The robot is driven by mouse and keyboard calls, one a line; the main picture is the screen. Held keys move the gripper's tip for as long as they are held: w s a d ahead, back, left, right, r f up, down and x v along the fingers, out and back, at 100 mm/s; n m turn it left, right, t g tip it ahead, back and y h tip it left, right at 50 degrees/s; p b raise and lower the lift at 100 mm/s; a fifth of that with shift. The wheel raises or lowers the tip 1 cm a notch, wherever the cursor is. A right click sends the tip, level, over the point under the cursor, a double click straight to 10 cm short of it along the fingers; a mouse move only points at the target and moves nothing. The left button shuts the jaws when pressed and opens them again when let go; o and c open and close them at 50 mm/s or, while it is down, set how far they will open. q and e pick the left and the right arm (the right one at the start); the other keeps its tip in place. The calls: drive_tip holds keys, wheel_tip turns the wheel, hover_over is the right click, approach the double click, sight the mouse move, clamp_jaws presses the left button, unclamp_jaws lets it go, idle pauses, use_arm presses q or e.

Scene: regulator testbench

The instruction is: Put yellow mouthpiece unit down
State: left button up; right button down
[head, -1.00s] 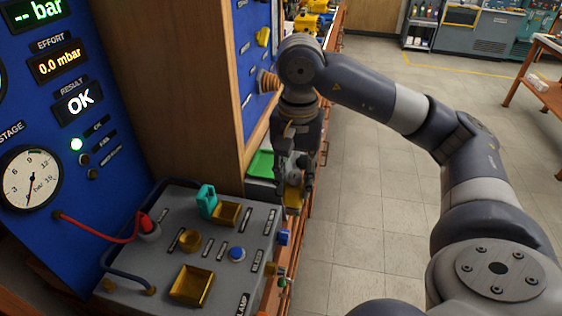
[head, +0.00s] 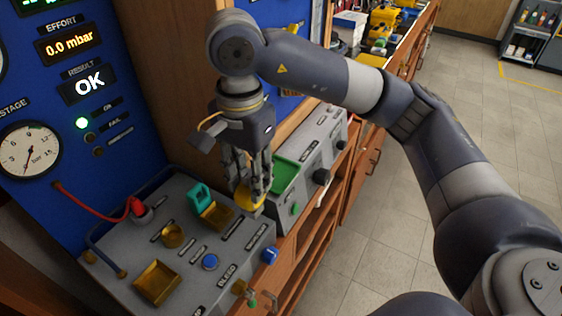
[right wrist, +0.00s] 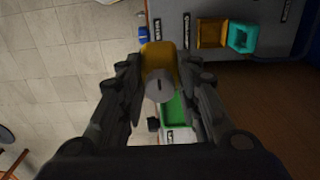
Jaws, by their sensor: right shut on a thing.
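My right gripper (head: 256,196) points down near the far right corner of the grey test panel. It is shut on the yellow mouthpiece unit (head: 246,202), whose yellow end shows below the fingers. In the right wrist view, the yellow part (right wrist: 159,55) and a grey round part (right wrist: 160,86) sit between the fingers (right wrist: 163,92). The unit appears to be above the gap between the test panel and the green-topped box; I cannot tell whether it touches anything. My left gripper is not in view.
A green tray (head: 289,174) lies on a grey box beyond. A wooden post stands behind the gripper. Open floor lies right.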

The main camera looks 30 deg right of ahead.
drive_tip(key=w+d+f+p, duration=0.4)
drive_tip(key=w+d+p, duration=0.4)
drive_tip(key=w+d, duration=0.2)
drive_tip(key=shift+w+d+f, duration=0.2)
drive_tip(key=shift+d+f, duration=0.2)
drive_tip(key=shift+d, duration=0.1)
drive_tip(key=shift+f, duration=0.15)
drive_tip(key=c, duration=1.2)
unclamp_jaws()
